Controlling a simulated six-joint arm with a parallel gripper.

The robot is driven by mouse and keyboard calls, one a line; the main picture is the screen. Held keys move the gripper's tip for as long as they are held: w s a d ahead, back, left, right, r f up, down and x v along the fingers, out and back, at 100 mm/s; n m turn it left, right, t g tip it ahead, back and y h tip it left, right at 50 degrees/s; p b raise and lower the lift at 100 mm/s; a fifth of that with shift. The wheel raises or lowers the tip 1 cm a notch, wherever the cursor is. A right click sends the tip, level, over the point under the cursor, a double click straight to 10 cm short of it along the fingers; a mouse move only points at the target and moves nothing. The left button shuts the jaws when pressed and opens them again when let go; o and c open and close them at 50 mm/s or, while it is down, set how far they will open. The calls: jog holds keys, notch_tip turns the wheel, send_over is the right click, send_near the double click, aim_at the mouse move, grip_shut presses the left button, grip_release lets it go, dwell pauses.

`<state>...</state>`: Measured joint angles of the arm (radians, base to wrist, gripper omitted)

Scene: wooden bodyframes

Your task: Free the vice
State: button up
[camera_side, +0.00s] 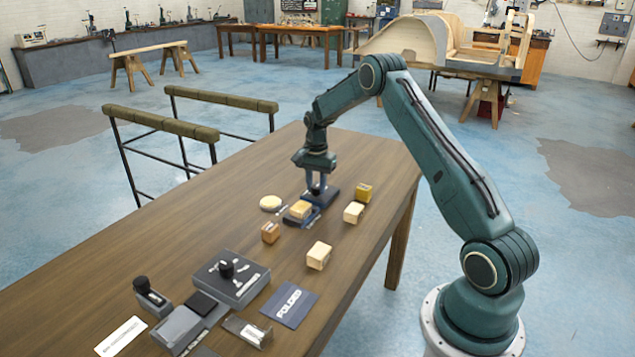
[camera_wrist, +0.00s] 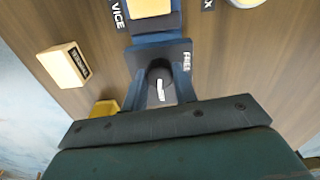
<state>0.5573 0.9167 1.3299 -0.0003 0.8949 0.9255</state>
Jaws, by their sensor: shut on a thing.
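The blue vice (camera_wrist: 160,21) shows at the top of the wrist view, with a pale wooden block (camera_wrist: 150,7) in it and a "VICE" label beside it. The block also shows in the side view (camera_side: 300,209). Just behind the vice is a black knob (camera_wrist: 157,72) with a white pointer mark, on a dark blue base with a "FREE" label (camera_wrist: 187,61) to its right. My gripper (camera_wrist: 161,88) points down with its fingers on either side of the knob, shut on it. In the side view my gripper (camera_side: 316,189) is low over the base, and the knob is mostly hidden there.
Small wooden blocks stand close by, at the right (camera_side: 353,212), front (camera_side: 319,256) and left (camera_side: 270,232), plus a yellow one (camera_side: 364,192). A round wooden disc (camera_side: 271,202) lies left. A grey control box (camera_side: 232,277) and a "FOLDED" card (camera_side: 290,304) occupy the table's near end.

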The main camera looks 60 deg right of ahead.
jog(key=shift+n, duration=0.4)
jog(key=n, duration=0.9)
jog(key=shift+n, duration=0.3)
jog(key=n, duration=0.4)
jog(key=shift+r+n, duration=0.1)
jog(key=shift+n, duration=0.2)
jog(key=n, duration=0.5)
jog(key=o, duration=1)
